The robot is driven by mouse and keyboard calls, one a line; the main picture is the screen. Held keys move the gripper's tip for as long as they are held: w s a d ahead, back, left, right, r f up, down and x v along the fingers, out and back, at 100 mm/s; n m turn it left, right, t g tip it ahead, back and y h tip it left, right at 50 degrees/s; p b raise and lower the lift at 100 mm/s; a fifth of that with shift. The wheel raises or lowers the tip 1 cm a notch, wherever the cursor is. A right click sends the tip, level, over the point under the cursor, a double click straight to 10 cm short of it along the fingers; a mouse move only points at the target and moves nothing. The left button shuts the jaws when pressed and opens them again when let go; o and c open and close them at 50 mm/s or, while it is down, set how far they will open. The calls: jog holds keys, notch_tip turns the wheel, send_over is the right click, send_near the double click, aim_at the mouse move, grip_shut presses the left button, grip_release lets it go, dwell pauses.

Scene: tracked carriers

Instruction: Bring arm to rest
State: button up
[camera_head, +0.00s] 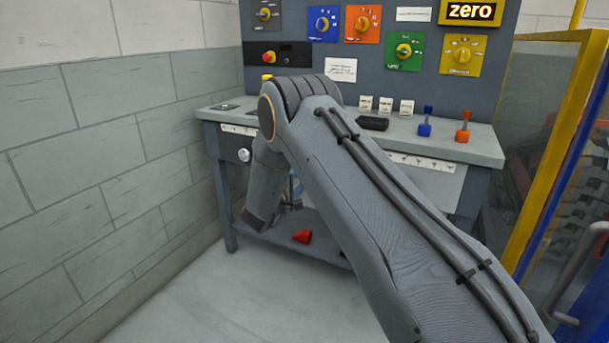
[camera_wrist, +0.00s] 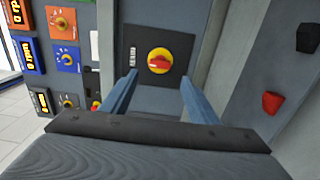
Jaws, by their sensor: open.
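My arm (camera_head: 370,200) reaches over the workbench and bends down in front of it in the head view. My gripper (camera_wrist: 160,80) shows in the wrist view with its two blue-grey fingers spread apart and nothing between them. A red rotary switch on a yellow disc (camera_wrist: 159,61) sits on a dark plate beyond the fingertips. No contact with it is visible. In the head view my arm hides most of the gripper and that switch.
The workbench (camera_head: 470,150) carries blue (camera_head: 425,122) and orange (camera_head: 463,127) levers. A dial panel (camera_head: 335,70) stands behind it. A red object (camera_head: 302,236) lies on the lower shelf. A block wall (camera_head: 90,150) is left; a yellow-framed barrier (camera_head: 555,140) is right.

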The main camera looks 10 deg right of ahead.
jog(key=s+a+r+m+g+y, duration=0.1)
jog(key=s+a+r+y, duration=0.2)
jog(key=a+r+y, duration=0.45)
jog(key=s+a+r+m+g+y, duration=0.1)
jog(key=s+a+g+y, duration=0.1)
jog(key=s, duration=0.4)
jog(key=s+a+r+m+g+y, duration=0.1)
jog(key=s+a+g+y, duration=0.15)
jog(key=s, duration=0.35)
jog(key=s+d+m+g, duration=0.2)
jog(key=s+d+g, duration=0.1)
jog(key=s, duration=1.1)
jog(key=s+d+m+g, duration=0.2)
jog(key=s+d+g, duration=0.1)
jog(key=s, duration=1)
jog(key=s+d+m+g, duration=0.1)
jog(key=s+d+g, duration=0.2)
jog(key=s, duration=1.1)
jog(key=d+r+m+h+p, duration=0.1)
jog(key=d+r+p, duration=0.6)
jog(key=p, duration=0.8)
jog(key=shift+w+d+r+m, duration=0.4)
jog(key=shift+d+m, duration=0.2)
jog(key=shift+m, duration=0.3)
jog(key=shift+d+f, duration=0.1)
